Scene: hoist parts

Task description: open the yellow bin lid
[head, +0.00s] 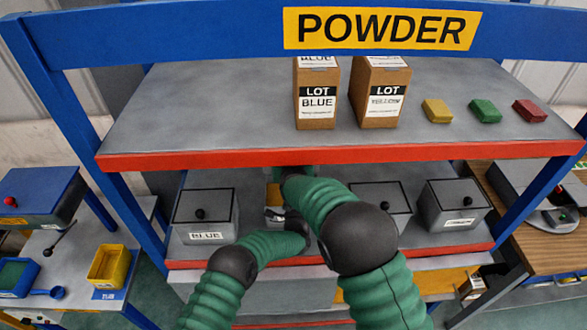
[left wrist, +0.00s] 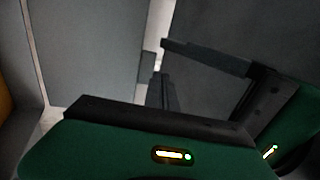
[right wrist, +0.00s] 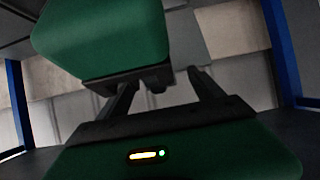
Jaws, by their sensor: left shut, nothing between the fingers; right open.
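In the head view my arms cover most of the second bin from the left on the lower shelf. A small yellow patch (head: 273,195) shows there; I cannot tell whether it is the yellow bin's contents or another part. The lid is too hidden to judge. Both grippers are mostly hidden in the head view. My left gripper (left wrist: 158,85) is shut and empty, near grey panels. My right gripper (right wrist: 162,82) is open and empty. The two are close together: the left one's green body (right wrist: 100,40) shows just above the right one's fingers.
The red-edged upper shelf (head: 220,160) hangs low overhead, carrying two LOT boxes (head: 316,95) (head: 381,95) and coloured blocks.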

